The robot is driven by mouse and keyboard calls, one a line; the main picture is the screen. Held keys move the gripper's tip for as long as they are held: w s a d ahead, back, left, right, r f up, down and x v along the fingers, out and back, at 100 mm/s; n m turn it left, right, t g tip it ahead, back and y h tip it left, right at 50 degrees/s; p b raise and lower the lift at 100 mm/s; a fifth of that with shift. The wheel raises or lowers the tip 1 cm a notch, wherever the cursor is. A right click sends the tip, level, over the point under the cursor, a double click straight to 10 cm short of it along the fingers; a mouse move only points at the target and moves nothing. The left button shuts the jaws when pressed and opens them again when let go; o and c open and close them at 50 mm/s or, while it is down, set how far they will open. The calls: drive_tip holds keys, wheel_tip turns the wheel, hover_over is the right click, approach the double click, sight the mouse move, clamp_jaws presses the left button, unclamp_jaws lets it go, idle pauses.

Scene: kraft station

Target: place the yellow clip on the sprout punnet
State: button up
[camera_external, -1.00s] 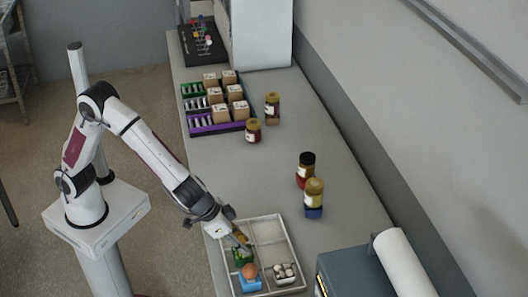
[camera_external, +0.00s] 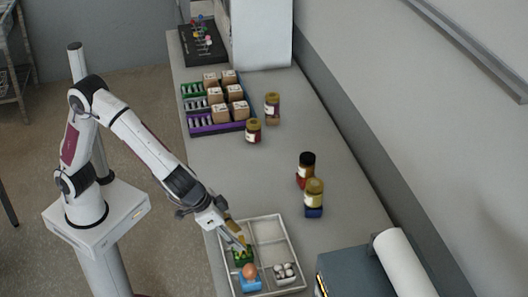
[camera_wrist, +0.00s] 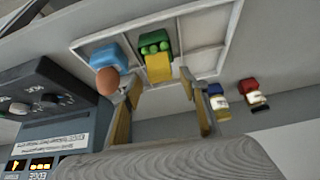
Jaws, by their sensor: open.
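The green sprout punnet (camera_external: 243,257) stands in the left part of a pale divided tray (camera_external: 262,217); in the wrist view the punnet (camera_wrist: 154,42) holds round green sprouts. A yellow block, which looks like the yellow clip (camera_wrist: 159,69), lies right against the punnet in the wrist view. I cannot tell whether it rests on the punnet's edge or on the tray beside it. My gripper (camera_wrist: 160,84) is open, its two fingers apart on either side of the clip's near end, with no visible grip. In the external view my gripper (camera_external: 241,244) is just above the punnet and partly hides the clip.
A blue punnet (camera_external: 249,284) with a brown egg (camera_external: 249,270) is close beside the green one. White eggs (camera_external: 284,272) sit in another tray compartment. Jars (camera_external: 313,197) stand right of the tray, and a grey machine (camera_external: 350,272) is at the lower right.

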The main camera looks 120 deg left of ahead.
drive_tip(key=v, duration=0.8)
idle(0.7)
drive_tip(key=s+d+r+m+h, duration=0.1)
drive_tip(key=s+d+m, duration=0.1)
drive_tip(key=s, duration=0.8)
drive_tip(key=s+d+r+m+h, duration=0.1)
drive_tip(key=s+d+m, duration=0.2)
drive_tip(key=s, duration=0.7)
drive_tip(key=s+d+r+m+t+h, duration=0.1)
drive_tip(key=s+d+m+h, duration=0.1)
drive_tip(key=s, duration=0.9)
drive_tip(key=shift+d+r+m, duration=0.35)
drive_tip(key=shift+d+m, duration=0.25)
drive_tip(key=shift+m, duration=0.1)
